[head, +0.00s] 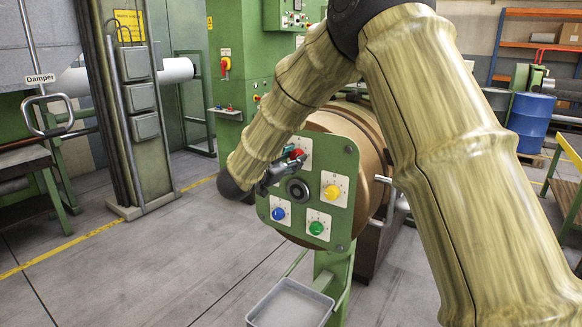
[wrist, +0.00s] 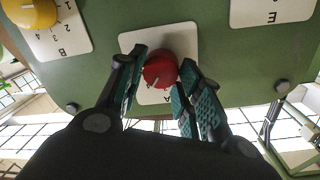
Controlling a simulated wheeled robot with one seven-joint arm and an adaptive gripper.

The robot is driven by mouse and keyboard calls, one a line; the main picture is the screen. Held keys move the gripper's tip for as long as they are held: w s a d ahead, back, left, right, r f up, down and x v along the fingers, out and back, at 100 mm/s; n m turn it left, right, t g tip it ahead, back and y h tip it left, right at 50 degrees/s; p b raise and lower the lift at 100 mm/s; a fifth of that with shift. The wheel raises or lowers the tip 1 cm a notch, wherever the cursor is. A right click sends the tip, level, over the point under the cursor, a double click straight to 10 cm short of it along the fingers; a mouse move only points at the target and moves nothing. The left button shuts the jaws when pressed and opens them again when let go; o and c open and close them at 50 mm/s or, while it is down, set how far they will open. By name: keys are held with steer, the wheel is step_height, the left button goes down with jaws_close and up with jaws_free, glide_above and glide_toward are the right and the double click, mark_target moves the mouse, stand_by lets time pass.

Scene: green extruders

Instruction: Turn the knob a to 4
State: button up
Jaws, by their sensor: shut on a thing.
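The red knob (head: 297,153) sits at the upper left of the green panel (head: 349,170) in the head view. In the wrist view the red knob (wrist: 160,68) is on a white plate (wrist: 133,39), with what looks like a letter A partly showing. Its pale pointer mark slants toward the lower left of the picture. My gripper (head: 287,165) reaches the panel from the left. In the wrist view my gripper (wrist: 158,80) has one finger on each side of the red knob and is shut on it. Most of the plate's digits are hidden or unreadable.
Yellow (head: 331,192), blue (head: 278,213) and green (head: 316,228) knobs share the panel, around a dark round part (head: 297,188). A grey bin (head: 290,305) stands below. A blue barrel (head: 530,122) is at the right. The floor at the left is clear.

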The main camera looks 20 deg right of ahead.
steer(key=shift+m, duration=0.3)
steer(key=o, duration=1)
steer(key=shift+o, duration=0.2)
steer(key=v, duration=1.2)
steer(key=shift+s, duration=0.1)
